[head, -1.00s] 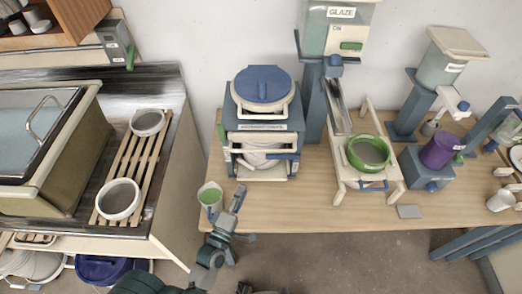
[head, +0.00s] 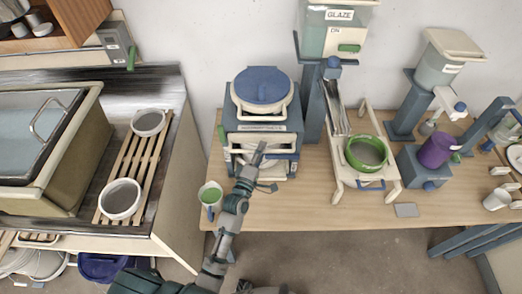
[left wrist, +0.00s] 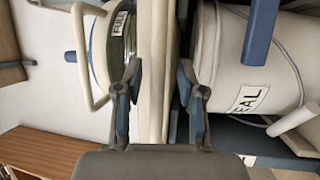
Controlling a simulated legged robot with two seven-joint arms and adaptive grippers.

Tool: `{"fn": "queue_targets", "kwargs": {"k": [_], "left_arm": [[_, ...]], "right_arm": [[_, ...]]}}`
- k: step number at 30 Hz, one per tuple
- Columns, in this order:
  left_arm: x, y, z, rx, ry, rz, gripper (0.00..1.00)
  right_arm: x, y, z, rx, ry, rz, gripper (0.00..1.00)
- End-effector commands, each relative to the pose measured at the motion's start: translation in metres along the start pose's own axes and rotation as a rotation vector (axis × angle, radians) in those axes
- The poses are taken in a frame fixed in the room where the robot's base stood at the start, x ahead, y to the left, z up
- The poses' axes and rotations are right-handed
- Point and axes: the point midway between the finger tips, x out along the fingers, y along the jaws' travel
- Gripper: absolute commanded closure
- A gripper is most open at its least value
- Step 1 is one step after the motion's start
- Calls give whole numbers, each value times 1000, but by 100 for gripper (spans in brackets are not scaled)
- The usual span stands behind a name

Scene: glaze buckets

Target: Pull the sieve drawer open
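A blue-and-cream cabinet (head: 232,130) stands on the table in the head view, with a blue round lid (head: 262,86) on top and a small label on its front too small to read. Its front opening, with cream rails and a white round body, is partly hidden by my left arm. My left gripper (head: 260,154) is at this front. In the left wrist view my left gripper (left wrist: 157,85) is open, its fingers spread on either side of a cream panel (left wrist: 153,40); I cannot tell whether they touch it. My right gripper is not in view.
A cup with green contents (head: 210,194) stands left of my arm near the table's front edge. A green-rimmed bowl (head: 367,153) sits in a cream stand at right. The left wrist view shows a bucket (left wrist: 265,65) labelled "EAL".

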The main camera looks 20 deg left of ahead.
Motion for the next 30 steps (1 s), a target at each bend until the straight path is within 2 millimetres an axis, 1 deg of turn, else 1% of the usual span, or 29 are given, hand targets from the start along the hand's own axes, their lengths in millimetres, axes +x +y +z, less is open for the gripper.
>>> {"fn": "queue_targets", "kwargs": {"k": [5,6,8,9,10,11,19,23,26,30], "left_arm": [[0,0,0,0,0,0,61],[0,0,0,0,0,0,63],[0,0,0,0,0,0,78],[0,0,0,0,0,0,88],[0,0,0,0,0,0,96],[0,0,0,0,0,-1,100],[0,-2,0,0,-1,-3,100],[-5,-1,3,-1,-2,-5,100],[-14,2,7,-1,-2,-7,100],[-37,7,16,-2,-2,-9,100]], "right_arm": [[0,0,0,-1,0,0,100],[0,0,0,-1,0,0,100],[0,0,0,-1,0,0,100],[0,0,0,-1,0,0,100],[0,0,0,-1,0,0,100],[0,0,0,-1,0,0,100],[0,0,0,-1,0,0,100],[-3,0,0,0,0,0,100],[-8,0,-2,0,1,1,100],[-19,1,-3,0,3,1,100]]}}
